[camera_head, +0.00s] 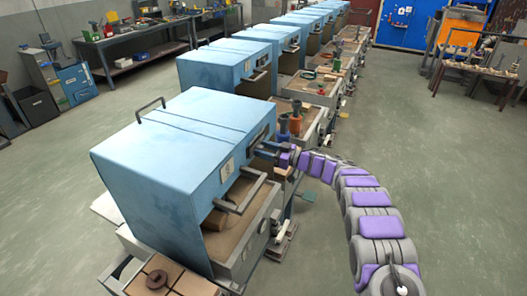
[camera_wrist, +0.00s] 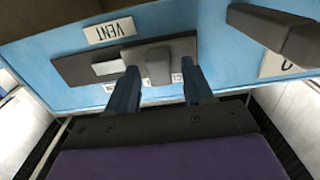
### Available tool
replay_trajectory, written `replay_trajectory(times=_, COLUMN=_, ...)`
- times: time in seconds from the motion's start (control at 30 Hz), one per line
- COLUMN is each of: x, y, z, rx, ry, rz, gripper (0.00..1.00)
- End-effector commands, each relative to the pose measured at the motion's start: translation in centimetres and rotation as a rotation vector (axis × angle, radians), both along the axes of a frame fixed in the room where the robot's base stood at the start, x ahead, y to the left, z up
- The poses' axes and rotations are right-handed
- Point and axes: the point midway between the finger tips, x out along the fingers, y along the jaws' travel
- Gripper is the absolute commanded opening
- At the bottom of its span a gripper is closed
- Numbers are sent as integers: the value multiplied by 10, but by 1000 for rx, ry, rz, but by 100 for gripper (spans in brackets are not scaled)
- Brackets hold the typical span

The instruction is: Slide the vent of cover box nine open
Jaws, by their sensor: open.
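Cover box nine is the nearest light-blue box (camera_head: 170,130), with a "9" plate on its front. In the wrist view its blue front (camera_wrist: 225,70) carries an upside-down VENT label (camera_wrist: 108,30). Beside the label is a dark vent plate (camera_wrist: 85,68) with a raised grey knob (camera_wrist: 152,62). My gripper (camera_wrist: 160,72) is open, one finger on each side of the knob. Whether the fingers touch it I cannot tell. Small labels by the plate are partly hidden by the fingers. In the head view my gripper (camera_head: 266,150) is at the box's front, at the far end of its face.
A dark bar handle (camera_head: 242,190) juts from the box front; part of it shows close by in the wrist view (camera_wrist: 275,28). Orange and green containers (camera_head: 289,124) stand just beyond my gripper. More blue boxes (camera_head: 225,67) line up behind. The floor (camera_head: 450,190) at right is clear.

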Motion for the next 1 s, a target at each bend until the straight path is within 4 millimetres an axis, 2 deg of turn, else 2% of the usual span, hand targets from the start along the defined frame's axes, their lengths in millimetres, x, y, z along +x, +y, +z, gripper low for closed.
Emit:
replay_trajectory(times=0.37, x=2, y=6, z=1, rx=1, ry=-1, rz=0, gripper=51)
replay_trajectory(times=0.9, x=2, y=6, z=0, rx=1, ry=-1, rz=0, gripper=0)
replay_trajectory(times=1.0, x=2, y=6, z=0, rx=1, ry=-1, rz=0, gripper=0)
